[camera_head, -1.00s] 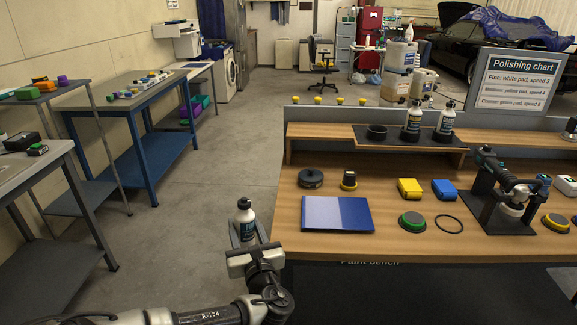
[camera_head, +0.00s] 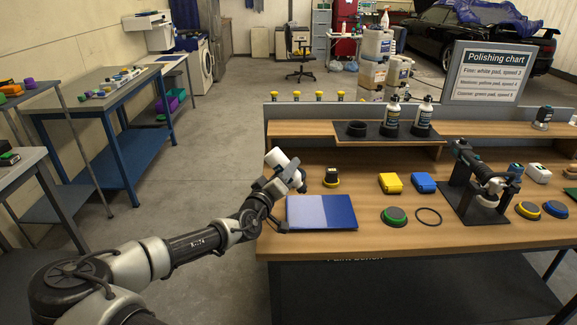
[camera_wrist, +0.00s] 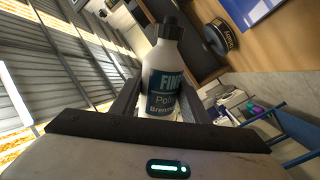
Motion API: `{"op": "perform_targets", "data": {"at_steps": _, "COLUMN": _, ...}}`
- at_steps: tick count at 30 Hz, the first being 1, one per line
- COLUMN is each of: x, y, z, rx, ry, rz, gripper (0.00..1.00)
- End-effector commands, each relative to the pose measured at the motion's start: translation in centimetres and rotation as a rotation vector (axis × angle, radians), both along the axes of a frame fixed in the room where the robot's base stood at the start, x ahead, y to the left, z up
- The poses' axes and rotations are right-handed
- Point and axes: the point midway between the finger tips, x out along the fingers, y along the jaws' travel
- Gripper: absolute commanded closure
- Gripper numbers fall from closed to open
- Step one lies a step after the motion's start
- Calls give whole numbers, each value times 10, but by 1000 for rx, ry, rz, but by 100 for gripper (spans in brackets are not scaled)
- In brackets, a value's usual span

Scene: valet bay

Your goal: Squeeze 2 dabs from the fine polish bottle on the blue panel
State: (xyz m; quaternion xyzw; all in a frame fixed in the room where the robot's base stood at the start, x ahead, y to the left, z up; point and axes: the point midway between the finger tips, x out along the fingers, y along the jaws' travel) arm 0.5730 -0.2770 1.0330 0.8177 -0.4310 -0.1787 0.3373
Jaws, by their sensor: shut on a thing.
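My gripper (camera_head: 289,172) is shut on the fine polish bottle (camera_head: 276,158) and holds it above the back left of the blue panel (camera_head: 325,212). The bottle is white and strongly tilted, its base up to the left and its cap end down to the right, partly hidden by the gripper. In the wrist view the bottle (camera_wrist: 162,60) shows a blue "FINE" label and a black cap between the two fingers. The panel lies flat on the bench, paler on its left and darker blue on its right. No dab shows on it.
Two white bottles (camera_head: 392,117) stand on the dark shelf insert beside an empty ring holder (camera_head: 357,129).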

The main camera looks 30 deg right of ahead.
Motion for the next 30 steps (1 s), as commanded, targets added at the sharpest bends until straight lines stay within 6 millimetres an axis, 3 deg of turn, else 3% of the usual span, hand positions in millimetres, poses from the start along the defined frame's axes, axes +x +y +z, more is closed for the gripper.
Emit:
{"op": "perform_targets", "data": {"at_steps": 10, "x": 0, "y": -9, "z": -4, "rx": 21, "ry": -36, "rz": -37, "gripper": 78}}
{"op": "perform_targets", "data": {"at_steps": 24, "x": -1, "y": -9, "z": -42, "rx": 19, "ry": -33, "rz": -37, "gripper": 78}}
{"op": "perform_targets", "data": {"at_steps": 30, "x": -1, "y": -9, "z": -48, "rx": 20, "ry": -34, "rz": -37, "gripper": 78}}
